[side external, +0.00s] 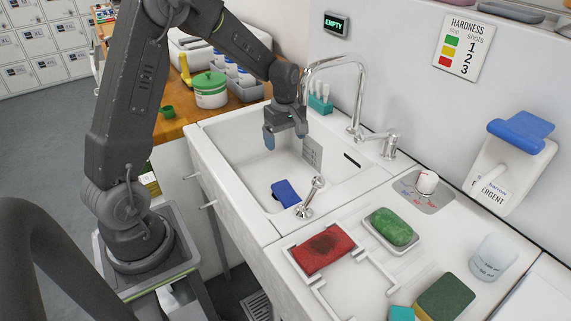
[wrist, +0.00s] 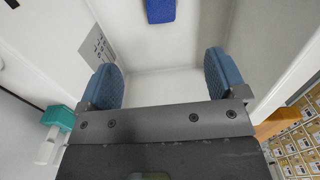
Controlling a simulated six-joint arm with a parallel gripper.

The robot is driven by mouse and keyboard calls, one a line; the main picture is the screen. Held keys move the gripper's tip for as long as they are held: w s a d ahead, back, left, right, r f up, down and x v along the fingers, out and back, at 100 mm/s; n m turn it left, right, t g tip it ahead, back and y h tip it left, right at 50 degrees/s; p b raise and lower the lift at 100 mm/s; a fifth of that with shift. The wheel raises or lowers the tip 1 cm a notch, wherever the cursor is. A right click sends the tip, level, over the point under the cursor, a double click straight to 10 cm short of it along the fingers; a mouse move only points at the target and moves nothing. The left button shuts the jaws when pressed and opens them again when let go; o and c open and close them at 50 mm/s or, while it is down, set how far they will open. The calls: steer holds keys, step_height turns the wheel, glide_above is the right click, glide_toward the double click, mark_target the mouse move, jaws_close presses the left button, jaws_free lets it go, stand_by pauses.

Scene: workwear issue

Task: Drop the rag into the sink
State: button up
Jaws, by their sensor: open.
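A small blue cloth-like piece (side external: 286,193), which looks like a rag, lies on the floor of the white sink (side external: 232,150), near the end closest to the counter. It also shows at the top edge of the wrist view (wrist: 160,10). A red cloth-like piece (side external: 323,249) with a dark stain lies flat on the counter beside the sink; I cannot tell for sure which is the rag. My gripper (side external: 285,137) is over the far part of the sink, fingers down. In the wrist view its two blue fingers (wrist: 165,80) are wide apart with nothing between them.
A green soap-like block (side external: 391,226) sits in a dish on the counter. A green-lidded pot (side external: 210,90) stands on the wooden top behind.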

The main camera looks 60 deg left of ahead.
step_height(320, 180, up, 13)
stand_by(0.3)
steer(key=s+d+r+m+t, duration=0.1)
steer(key=s+d+m+t, duration=0.1)
steer(key=s+d+m, duration=0.6)
steer(key=s+d+r+m+t, duration=0.2)
steer(key=s+d+m+t, duration=0.1)
steer(key=s+d+m, duration=0.4)
steer(key=s+m, duration=0.3)
steer(key=s, duration=0.2)
steer(key=shift+s+d+r+t, duration=0.3)
steer(key=shift+s+d, duration=0.05)
steer(key=shift+d, duration=0.05)
stand_by(0.6)
